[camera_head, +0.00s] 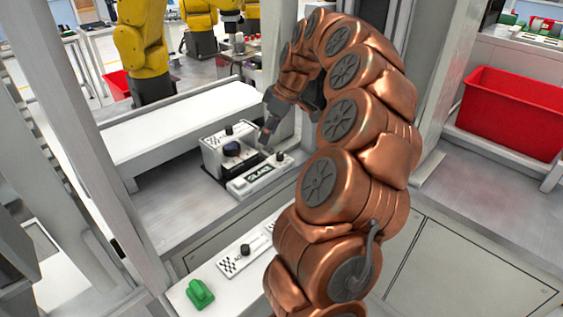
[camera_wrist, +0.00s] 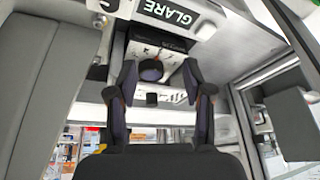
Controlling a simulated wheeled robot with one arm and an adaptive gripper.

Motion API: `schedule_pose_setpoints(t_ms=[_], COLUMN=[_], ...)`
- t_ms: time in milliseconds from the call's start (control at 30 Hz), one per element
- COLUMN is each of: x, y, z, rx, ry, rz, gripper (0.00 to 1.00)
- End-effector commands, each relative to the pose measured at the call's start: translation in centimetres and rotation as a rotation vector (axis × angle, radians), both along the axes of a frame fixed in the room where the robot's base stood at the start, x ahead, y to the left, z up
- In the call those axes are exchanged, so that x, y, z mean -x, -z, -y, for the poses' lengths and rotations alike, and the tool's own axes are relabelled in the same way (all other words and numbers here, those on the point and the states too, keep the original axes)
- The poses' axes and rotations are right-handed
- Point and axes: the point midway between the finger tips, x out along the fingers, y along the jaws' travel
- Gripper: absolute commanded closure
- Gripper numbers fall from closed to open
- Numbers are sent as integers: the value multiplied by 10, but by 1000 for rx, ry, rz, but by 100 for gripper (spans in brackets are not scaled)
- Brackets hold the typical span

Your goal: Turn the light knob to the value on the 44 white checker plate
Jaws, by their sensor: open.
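A white box (camera_head: 212,158) with a dark face stands on the metal bench, with a black knob (camera_head: 229,130) on top and a dark round part (camera_head: 231,148) in front. A white GLARE plate (camera_head: 258,178) lies before it, with a black knob (camera_head: 280,157) at its right end. A white checkered plate (camera_head: 238,262) with a black knob (camera_head: 245,249) lies on the front ledge. No 44 is readable. My gripper (camera_head: 266,128) is open above the bench, right of the box. In the wrist view, one black knob (camera_wrist: 151,70) appears between the spread fingers (camera_wrist: 160,83); contact cannot be told.
A green object (camera_head: 199,294) sits on the front ledge. A white raised surface (camera_head: 165,122) is behind the box. Grey frame posts stand on both sides. A red bin (camera_head: 512,110) is on the right. My copper arm hides part of the bench.

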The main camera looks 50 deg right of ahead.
Motion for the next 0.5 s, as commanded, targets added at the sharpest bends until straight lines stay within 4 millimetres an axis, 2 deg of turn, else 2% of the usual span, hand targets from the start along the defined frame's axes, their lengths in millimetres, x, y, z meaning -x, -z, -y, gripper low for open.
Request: schedule_pose_setpoints(t_ms=[33,100,200,300,500], x=[3,7,13,16,12], y=[15,24,31,35,44], z=[21,43,64,71,71], rx=[5,14,28,32,32], ry=[16,27,37,40,39], rz=[8,16,25,26,26], gripper=[49,49,49,49,49])
